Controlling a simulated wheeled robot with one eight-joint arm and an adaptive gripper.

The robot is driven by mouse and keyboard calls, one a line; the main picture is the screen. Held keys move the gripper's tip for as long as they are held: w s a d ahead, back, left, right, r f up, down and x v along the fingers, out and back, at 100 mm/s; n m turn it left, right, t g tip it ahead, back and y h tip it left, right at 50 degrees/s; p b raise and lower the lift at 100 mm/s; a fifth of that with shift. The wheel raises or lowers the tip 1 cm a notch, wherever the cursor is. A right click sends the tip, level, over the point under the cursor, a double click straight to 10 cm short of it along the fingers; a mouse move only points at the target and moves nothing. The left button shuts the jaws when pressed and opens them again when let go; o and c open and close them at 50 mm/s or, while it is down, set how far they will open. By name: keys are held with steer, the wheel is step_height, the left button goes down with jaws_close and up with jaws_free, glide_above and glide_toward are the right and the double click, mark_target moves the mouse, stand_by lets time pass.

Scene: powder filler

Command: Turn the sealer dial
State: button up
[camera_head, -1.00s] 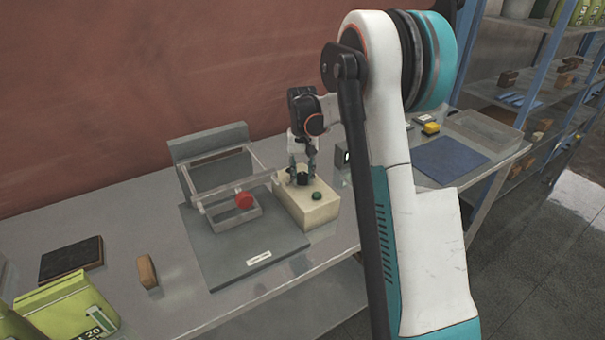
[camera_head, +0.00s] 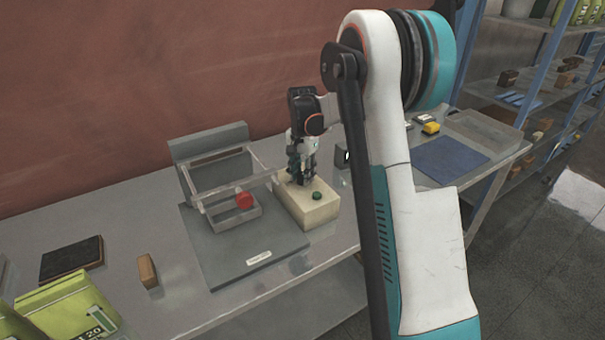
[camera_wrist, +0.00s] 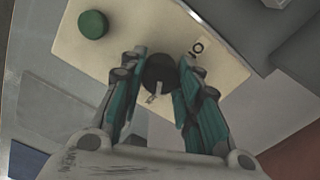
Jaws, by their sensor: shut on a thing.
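The sealer's control box (camera_head: 318,214) is a cream block on the bench, with a green button (camera_head: 317,196) on its top. The dial (camera_wrist: 159,69) is a dark round knob with a light pointer, beside a small printed label (camera_wrist: 197,47) in the wrist view. My gripper (camera_head: 303,182) points down over the back part of the box, its fingers hiding the dial in the head view. In the wrist view my gripper (camera_wrist: 164,84) has its teal-padded fingers on either side of the dial, shut on it. The green button (camera_wrist: 93,25) is clear of the fingers.
Left of the box stands the grey sealer base (camera_head: 222,268) with a raised clear frame (camera_head: 225,165) and a red knob (camera_head: 245,200). A small brown block (camera_head: 147,271) and a dark pad (camera_head: 71,259) lie farther left. A blue mat (camera_head: 449,160) lies right.

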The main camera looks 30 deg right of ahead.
mark_target(302, 175)
stand_by(0.4)
steer(key=o, duration=1.1)
steer(key=shift+c, duration=0.2)
step_height(302, 175, up, 12)
